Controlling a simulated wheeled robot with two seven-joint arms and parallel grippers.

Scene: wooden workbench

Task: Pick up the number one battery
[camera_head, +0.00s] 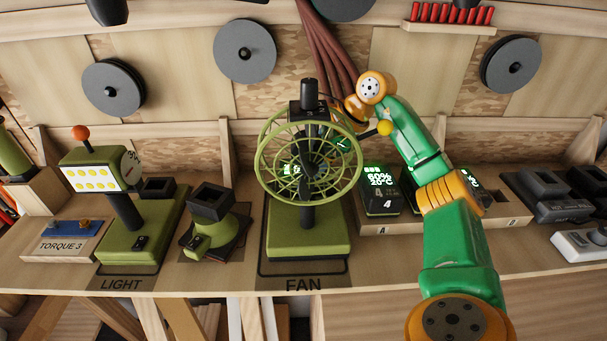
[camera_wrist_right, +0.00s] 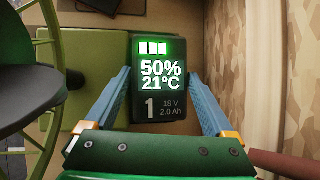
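The number one battery (camera_wrist_right: 160,112) is a dark block with a lit green display reading 50% and 21°C and a large 1, seen in the right wrist view. My right gripper (camera_wrist_right: 157,77) is open, with its blue fingers on the left and right sides of the battery; whether they touch it I cannot tell. In the head view a lit display (camera_head: 291,170) shows through the cage of the green fan (camera_head: 308,248). My right arm reaches behind the fan, and its fingers are mostly hidden there. My left gripper is not in view.
The fan cage is close to my right wrist. Battery 4 (camera_head: 381,203) stands in a holder right of the fan, with another lit display (camera_head: 467,174) beyond my arm. A green lamp (camera_head: 125,240) and a torque label block (camera_head: 62,246) are at left.

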